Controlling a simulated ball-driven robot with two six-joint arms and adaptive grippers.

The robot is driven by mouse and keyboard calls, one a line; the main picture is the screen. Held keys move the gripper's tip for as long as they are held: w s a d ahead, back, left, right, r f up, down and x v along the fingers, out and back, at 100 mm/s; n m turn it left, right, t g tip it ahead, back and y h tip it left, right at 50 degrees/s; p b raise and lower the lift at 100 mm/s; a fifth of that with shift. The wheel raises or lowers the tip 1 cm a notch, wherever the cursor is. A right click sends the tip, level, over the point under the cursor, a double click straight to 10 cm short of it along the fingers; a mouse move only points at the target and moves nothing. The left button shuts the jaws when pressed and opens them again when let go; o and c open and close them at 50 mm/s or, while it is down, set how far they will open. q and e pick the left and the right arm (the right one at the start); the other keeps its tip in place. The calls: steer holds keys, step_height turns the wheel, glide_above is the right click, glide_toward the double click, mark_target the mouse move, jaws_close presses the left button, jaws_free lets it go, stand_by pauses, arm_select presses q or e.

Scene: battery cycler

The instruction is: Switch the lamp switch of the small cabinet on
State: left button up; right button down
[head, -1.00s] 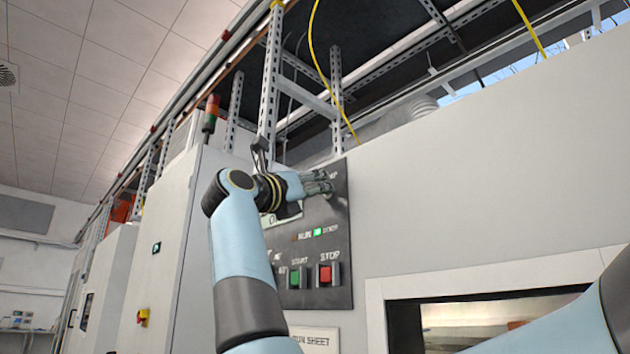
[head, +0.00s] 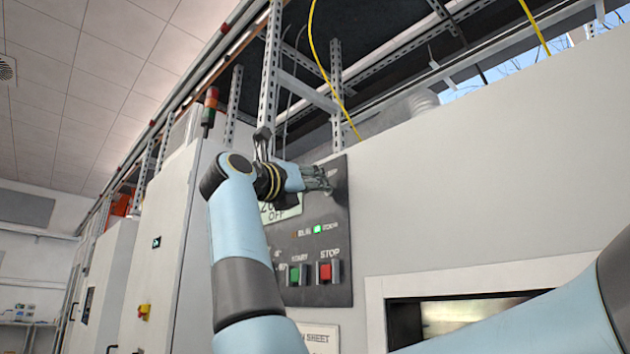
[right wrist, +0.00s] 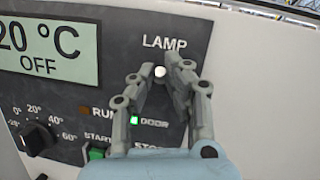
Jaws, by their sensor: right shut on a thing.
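The small cabinet's dark control panel (head: 337,222) faces me, and it also shows in the right wrist view (right wrist: 190,22). The lamp switch (right wrist: 160,72), a small knob with a pale tip, sits under the word LAMP. My right gripper (head: 326,179) is at the panel's upper right. In the right wrist view my right gripper (right wrist: 160,68) has one finger on each side of the switch and is shut on it. The fingers hide the switch's base, so I cannot tell its position for certain. My left gripper is not in view.
A display (right wrist: 45,42) reads 20 °C and OFF. Below are a dial (right wrist: 36,138), a lit green DOOR light (head: 318,230), a green START button (head: 294,275) and a red STOP button (head: 325,271). An open framed window (head: 450,312) lies at lower right.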

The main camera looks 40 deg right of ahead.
steer(key=c, duration=1.4)
jaws_free()
steer(key=v, duration=0.7)
steer(key=shift+a, duration=0.25)
steer(key=shift+f, duration=0.1)
